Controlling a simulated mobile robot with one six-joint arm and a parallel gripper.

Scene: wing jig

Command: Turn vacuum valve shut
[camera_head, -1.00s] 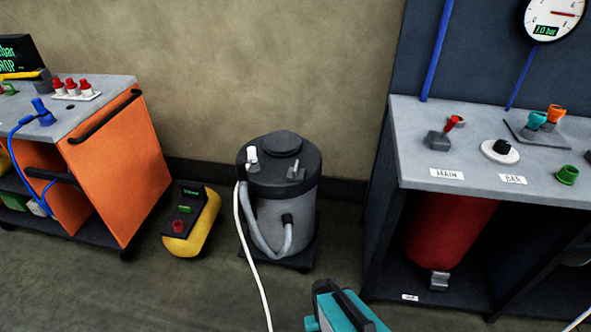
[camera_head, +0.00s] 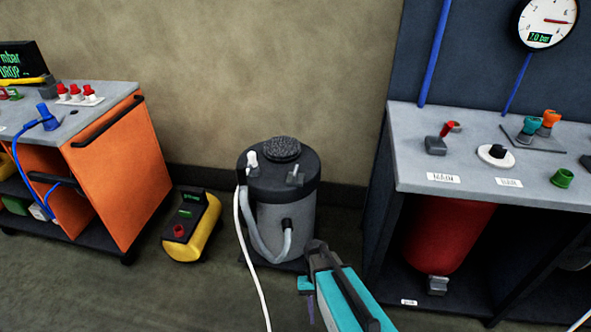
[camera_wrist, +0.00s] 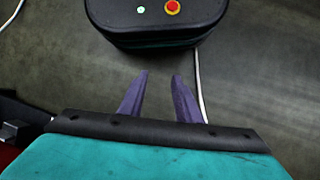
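No valve is labelled vacuum in view. A grey drum (camera_head: 283,205) with a black lid stands on the floor mid-picture in the head view. A small grey lever fitting (camera_head: 295,175) and a white fitting (camera_head: 252,160) sit on its lid. I cannot tell whether the lever is the vacuum valve or how it is set. My gripper (camera_head: 310,306) is low in front of the drum's right side, clear of the lid. In the wrist view its two purple fingers (camera_wrist: 158,95) are apart, with bare floor between them.
An orange cart (camera_head: 122,175) stands left, with a yellow unit (camera_head: 192,228) beside it. At right, a grey bench (camera_head: 420,150) carries a red-handled lever (camera_head: 444,131) by a "MAIN" label and a black knob (camera_head: 497,152). A white hose (camera_head: 247,255) crosses the floor.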

